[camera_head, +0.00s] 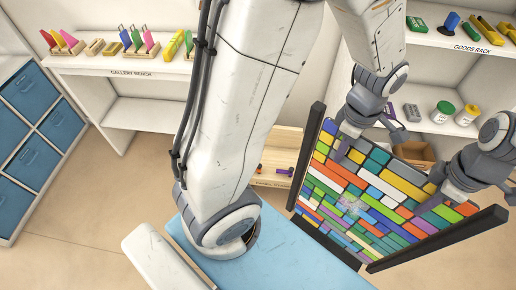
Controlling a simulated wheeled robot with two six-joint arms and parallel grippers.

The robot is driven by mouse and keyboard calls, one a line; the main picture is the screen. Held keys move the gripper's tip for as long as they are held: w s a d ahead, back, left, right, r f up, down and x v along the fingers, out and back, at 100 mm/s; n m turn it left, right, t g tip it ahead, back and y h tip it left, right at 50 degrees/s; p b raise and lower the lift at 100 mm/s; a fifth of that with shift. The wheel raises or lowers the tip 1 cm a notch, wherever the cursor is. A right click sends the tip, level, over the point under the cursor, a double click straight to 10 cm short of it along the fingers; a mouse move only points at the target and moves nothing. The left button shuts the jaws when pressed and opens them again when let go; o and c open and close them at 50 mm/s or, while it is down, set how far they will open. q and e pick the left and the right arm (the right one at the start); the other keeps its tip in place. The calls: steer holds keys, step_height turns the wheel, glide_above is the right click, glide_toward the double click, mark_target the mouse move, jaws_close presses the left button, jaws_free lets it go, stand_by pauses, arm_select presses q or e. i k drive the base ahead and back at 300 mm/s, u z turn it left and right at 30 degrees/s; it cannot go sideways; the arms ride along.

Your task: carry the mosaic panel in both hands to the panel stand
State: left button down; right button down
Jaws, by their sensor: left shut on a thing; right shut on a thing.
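The mosaic panel (365,195), a dark board with many coloured rectangular tiles, is held tilted at the right of the head view. My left gripper (345,147) is shut on its upper left edge. My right gripper (431,203) is shut on its upper right part. Dark bars run along the panel's left, lower and right sides; I cannot tell whether they belong to it. The panel stand (273,184), a pale wooden piece with a partly readable label, shows behind, between my large white link and the panel. Much of it is hidden.
A gallery bench (120,68) with coloured pieces in wooden holders stands at the back left. Blue drawers (36,97) stand at the far left. A goods rack (455,42) with jars and boxes is at the back right. A blue surface (290,258) lies below. Floor at left is clear.

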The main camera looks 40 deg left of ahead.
mark_target(276, 158)
steer(key=u, duration=0.65)
steer(key=i, duration=1.15)
steer(key=u, duration=0.45)
